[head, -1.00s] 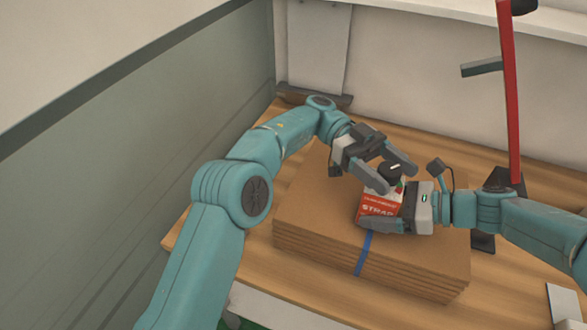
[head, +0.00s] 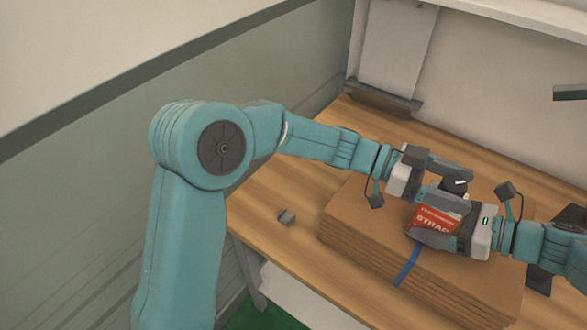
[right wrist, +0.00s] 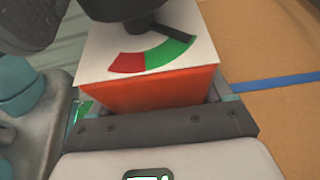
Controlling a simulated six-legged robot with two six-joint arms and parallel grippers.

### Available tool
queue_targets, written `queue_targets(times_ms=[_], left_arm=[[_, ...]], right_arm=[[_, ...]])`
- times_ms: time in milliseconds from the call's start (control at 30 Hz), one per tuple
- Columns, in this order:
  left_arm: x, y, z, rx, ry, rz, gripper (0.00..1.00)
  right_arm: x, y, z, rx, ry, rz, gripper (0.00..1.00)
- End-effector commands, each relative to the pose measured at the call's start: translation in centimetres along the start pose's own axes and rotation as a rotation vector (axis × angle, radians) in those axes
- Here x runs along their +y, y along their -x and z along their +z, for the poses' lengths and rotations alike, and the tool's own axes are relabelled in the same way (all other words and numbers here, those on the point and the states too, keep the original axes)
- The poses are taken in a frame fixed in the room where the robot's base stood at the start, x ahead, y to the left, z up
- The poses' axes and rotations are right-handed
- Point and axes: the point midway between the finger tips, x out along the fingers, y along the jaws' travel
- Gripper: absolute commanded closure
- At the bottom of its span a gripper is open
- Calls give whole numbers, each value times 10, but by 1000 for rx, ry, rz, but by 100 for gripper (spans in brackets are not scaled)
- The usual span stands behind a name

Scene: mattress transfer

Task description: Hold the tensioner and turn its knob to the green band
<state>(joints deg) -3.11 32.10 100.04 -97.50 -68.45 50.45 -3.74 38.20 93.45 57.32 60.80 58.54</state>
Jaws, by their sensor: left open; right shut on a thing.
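The tensioner (head: 436,220) is a red box with "STRAP" printed on it, over the cardboard stack. My right gripper (head: 428,224) is shut on it; the box also fills the middle of the right wrist view (right wrist: 150,92). Its white top carries a dial with a red band (right wrist: 127,62) and a green band (right wrist: 170,50). A dark pointer under the black knob (right wrist: 118,8) reaches the right end of the green band. My left gripper (head: 462,183) is open, its fingers beside the knob (head: 455,184). Contact with the knob cannot be told.
A blue strap (head: 408,266) runs down the front of the cardboard stack (head: 350,228) on the wooden table (head: 275,195). A small grey bracket (head: 286,217) lies on the table left of the stack. The table's left part is otherwise clear. A wall panel stands behind.

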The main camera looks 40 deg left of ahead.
Motion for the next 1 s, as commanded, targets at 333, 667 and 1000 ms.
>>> queue_targets(times_ms=[333, 667, 1000], left_arm=[[7, 34, 1, 4, 1, -245, 30], [24, 104, 1, 5, 2, -243, 30], [40, 136, -16, -124, -3, -404, 30]], right_arm=[[0, 1, 2, -2, 2, -1, 86], [0, 1, 2, -2, 2, -1, 86], [0, 1, 2, -2, 2, -1, 86]])
